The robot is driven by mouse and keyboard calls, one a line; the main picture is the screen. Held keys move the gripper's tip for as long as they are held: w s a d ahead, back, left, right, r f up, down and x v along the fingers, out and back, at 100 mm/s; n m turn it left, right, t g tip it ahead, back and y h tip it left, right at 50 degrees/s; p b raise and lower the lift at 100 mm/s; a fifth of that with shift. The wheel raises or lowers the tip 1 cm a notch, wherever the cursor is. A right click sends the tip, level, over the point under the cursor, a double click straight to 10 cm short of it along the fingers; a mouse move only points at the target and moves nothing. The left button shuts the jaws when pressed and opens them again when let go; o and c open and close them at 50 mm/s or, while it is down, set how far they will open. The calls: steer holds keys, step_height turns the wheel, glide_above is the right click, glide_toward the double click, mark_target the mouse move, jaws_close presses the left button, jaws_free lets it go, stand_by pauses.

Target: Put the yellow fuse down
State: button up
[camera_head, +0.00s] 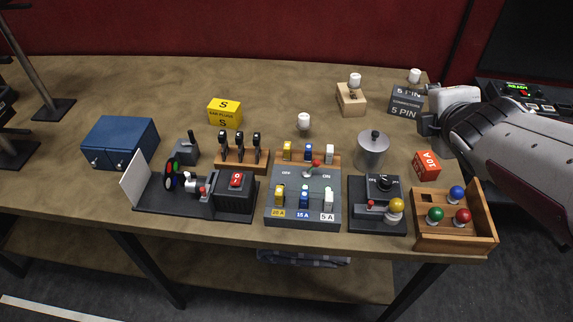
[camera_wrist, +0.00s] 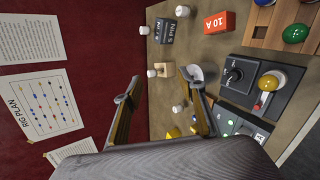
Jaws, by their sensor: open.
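One yellow fuse (camera_head: 287,150) stands in the wooden rack behind the switch panel, beside a blue fuse (camera_head: 308,155) and a white fuse (camera_head: 329,154). Another yellow fuse (camera_head: 281,193) stands at the left front of the grey panel (camera_head: 272,212), above a yellow label. A blue and a white fuse stand beside it. My gripper (camera_head: 428,124) is at the right, above the table near the dark 5 PIN box, well apart from the fuses. In the wrist view my gripper (camera_wrist: 160,76) has its fingers spread, with nothing seen between them.
A steel canister (camera_head: 372,152), red 10 A box (camera_head: 427,165), dark 5 PIN box (camera_head: 405,103) and wooden block (camera_head: 351,98) stand nearby. A wooden tray (camera_head: 455,237) with coloured knobs is at the right front. The table's back left is clear.

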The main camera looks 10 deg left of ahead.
steer(key=w+a+f+n+g+y, duration=0.1)
steer(key=w+a+f+n+y, duration=0.25)
steer(key=a+n, duration=0.4)
steer(key=w+a+f+n+y, duration=0.3)
steer(key=a+f+n+y, duration=0.1)
steer(key=n, duration=0.6)
steer(key=n+g+y, duration=0.7)
steer(key=n+g, duration=0.3)
steer(key=n, duration=0.6)
glide_toward(283, 191)
steer(key=w+a, duration=0.1)
steer(key=w+a+f, duration=0.1)
steer(key=shift+a+f, duration=0.2)
steer(key=shift+a, duration=0.15)
steer(key=shift+s+f+g, duration=0.15)
steer(key=shift+s+g, duration=0.15)
steer(key=shift+s, duration=0.25)
steer(key=shift+a, duration=0.1)
steer(key=shift+x, duration=1.2)
